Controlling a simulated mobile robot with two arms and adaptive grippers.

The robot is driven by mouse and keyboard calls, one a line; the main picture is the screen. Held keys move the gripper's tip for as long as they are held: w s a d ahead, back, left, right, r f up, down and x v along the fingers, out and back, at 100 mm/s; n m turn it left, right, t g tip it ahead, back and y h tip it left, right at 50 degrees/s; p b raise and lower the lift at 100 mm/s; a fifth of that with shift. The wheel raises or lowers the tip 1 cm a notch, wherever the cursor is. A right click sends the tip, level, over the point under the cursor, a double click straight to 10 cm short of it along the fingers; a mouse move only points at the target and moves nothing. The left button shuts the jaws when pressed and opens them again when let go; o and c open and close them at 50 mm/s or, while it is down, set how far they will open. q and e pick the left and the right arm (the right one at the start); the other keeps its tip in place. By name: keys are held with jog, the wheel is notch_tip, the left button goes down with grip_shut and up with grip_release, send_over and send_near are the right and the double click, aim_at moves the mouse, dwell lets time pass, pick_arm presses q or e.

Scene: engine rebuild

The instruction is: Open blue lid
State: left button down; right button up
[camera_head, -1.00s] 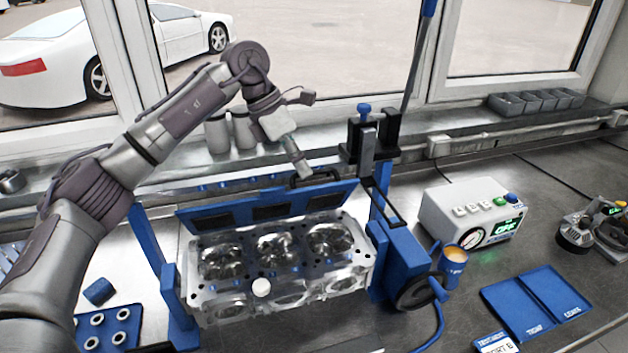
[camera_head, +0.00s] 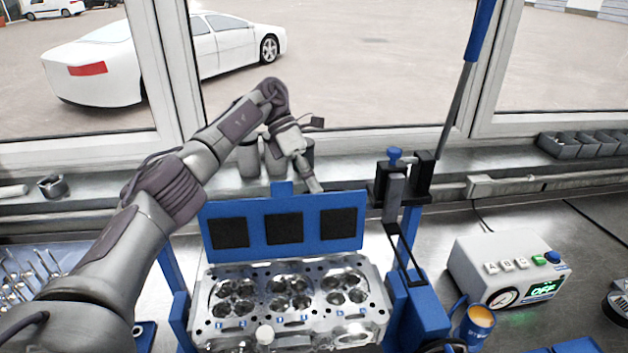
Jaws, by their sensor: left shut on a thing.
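The blue lid (camera_head: 301,248) stands raised, close to upright, behind the metal cylinder head (camera_head: 280,285). Its inner face with three black square pads looks toward me. My left gripper (camera_head: 313,186) is behind the lid's top edge, right of the lid's middle. It is shut on the lid, probably at its handle, but the fingertips are mostly hidden by the lid. My right gripper is out of view.
A blue stand with a black clamp and long lever (camera_head: 455,105) rises right of the cylinder head. A control box (camera_head: 508,268) reading OFF and an orange-topped blue can (camera_head: 478,325) stand farther right. Grey bins (camera_head: 585,145) sit on the windowsill.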

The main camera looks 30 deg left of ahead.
pick_arm(q)
jog(key=shift+a+f, duration=0.1)
jog(key=shift+f, duration=0.65)
jog(key=c, duration=1.4)
grip_release()
jog(key=shift+c, duration=0.2)
jog(key=shift+o, duration=1.2)
jog(key=shift+w+r, duration=0.1)
jog(key=shift+w, duration=0.1)
jog(key=shift+r, duration=0.1)
notch_tip(320, 180, up, 10)
jog(key=shift+f, duration=0.2)
